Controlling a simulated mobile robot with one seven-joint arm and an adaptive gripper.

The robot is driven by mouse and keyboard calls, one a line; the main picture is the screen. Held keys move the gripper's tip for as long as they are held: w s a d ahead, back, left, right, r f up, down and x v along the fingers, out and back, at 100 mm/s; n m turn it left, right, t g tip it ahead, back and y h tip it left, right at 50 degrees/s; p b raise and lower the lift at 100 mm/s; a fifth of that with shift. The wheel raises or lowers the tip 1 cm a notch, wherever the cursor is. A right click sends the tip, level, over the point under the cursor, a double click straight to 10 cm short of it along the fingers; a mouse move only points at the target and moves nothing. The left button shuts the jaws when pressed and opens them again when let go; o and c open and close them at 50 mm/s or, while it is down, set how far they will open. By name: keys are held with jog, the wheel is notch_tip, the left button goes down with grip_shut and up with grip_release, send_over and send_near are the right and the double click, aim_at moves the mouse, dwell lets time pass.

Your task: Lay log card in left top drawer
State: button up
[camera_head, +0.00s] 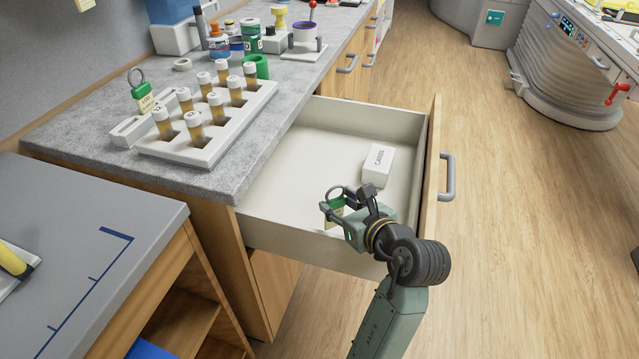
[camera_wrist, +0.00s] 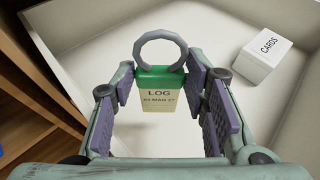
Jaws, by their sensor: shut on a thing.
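The log card (camera_wrist: 159,92), cream with a green top and a grey ring, is between the pads of my gripper (camera_wrist: 160,95) in the wrist view. The card also shows in the head view (camera_head: 334,217), partly hidden by the fingers. My gripper (camera_head: 346,205) is shut on it over the near part of the open drawer (camera_head: 285,193). The drawer has a pale inside and a wooden front with a grey handle. I cannot tell whether the card touches the drawer floor. A second card marked LOG (camera_head: 145,98) stands in a white holder on the counter.
A white box marked CARDS (camera_head: 376,163) lies in the drawer, right of and beyond my gripper; it also shows in the wrist view (camera_wrist: 262,57). The drawer floor left of it is clear. A white rack (camera_head: 212,137) of vials stands on the counter.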

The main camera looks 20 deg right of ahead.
jog(key=r+p+x, duration=0.1)
jog(key=p+x, duration=0.3)
jog(key=x, duration=1)
jog(key=shift+w, duration=0.45)
jog(key=shift+f, duration=0.2)
jog(key=shift+f, duration=0.1)
jog(key=o, duration=0.9)
jog(key=shift+o, duration=0.2)
